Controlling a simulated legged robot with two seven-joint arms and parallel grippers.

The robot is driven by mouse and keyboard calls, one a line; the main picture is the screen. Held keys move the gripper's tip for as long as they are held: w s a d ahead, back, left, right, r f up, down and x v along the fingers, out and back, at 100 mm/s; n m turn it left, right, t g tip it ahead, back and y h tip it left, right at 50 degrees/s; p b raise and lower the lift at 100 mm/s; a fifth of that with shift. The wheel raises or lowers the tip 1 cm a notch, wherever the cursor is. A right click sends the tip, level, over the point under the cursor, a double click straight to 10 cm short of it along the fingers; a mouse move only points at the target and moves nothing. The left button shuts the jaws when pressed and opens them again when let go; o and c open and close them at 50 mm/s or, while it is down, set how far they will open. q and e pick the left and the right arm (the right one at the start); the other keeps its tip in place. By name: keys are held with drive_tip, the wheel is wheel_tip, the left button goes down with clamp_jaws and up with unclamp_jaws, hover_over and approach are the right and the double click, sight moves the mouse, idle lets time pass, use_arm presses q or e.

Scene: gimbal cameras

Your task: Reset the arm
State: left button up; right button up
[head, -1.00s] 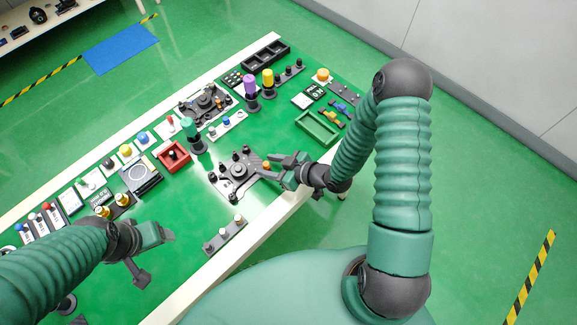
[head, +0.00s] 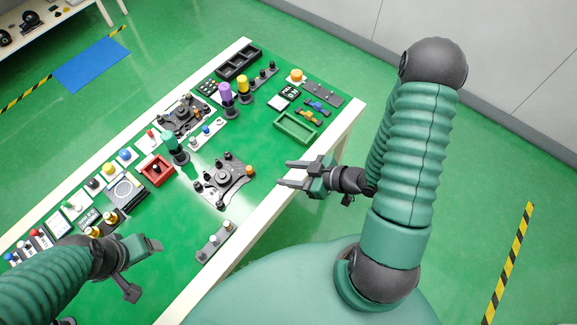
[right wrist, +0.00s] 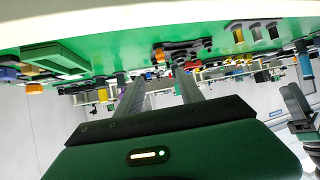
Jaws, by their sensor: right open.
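My right gripper (head: 289,174) is open and empty at the table's near edge, its two fingers apart and pointing left. A dark fixture plate (head: 222,182) with several black knobs and an orange knob (head: 250,171) lies on the green table to its left, apart from the fingers. In the right wrist view my right gripper's fingers (right wrist: 157,92) reach forward with nothing between them. My left gripper (head: 146,268) is over the near left part of the table, its fingers spread with nothing between them.
The green table (head: 262,140) carries a green tray (head: 295,127), a red box (head: 155,170), a black bin (head: 239,63) and purple (head: 225,92), yellow and teal cylinders on stands. A small strip with pegs (head: 215,242) lies near the front edge. Floor to the right is free.

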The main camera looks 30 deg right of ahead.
drive_tip(key=w+d+m+g+h, duration=0.1)
drive_tip(key=w+d+g+h, duration=0.2)
drive_tip(key=d+h, duration=0.2)
drive_tip(key=s+a+r+m+g+h, duration=0.1)
drive_tip(key=s+a+r+m+g, duration=0.3)
drive_tip(key=s+a+r+m, duration=0.2)
wheel_tip(320, 180, up, 2)
drive_tip(key=shift+s+a+r+h, duration=0.25)
drive_tip(key=shift+a+h, duration=0.15)
drive_tip(key=shift+a, duration=0.3)
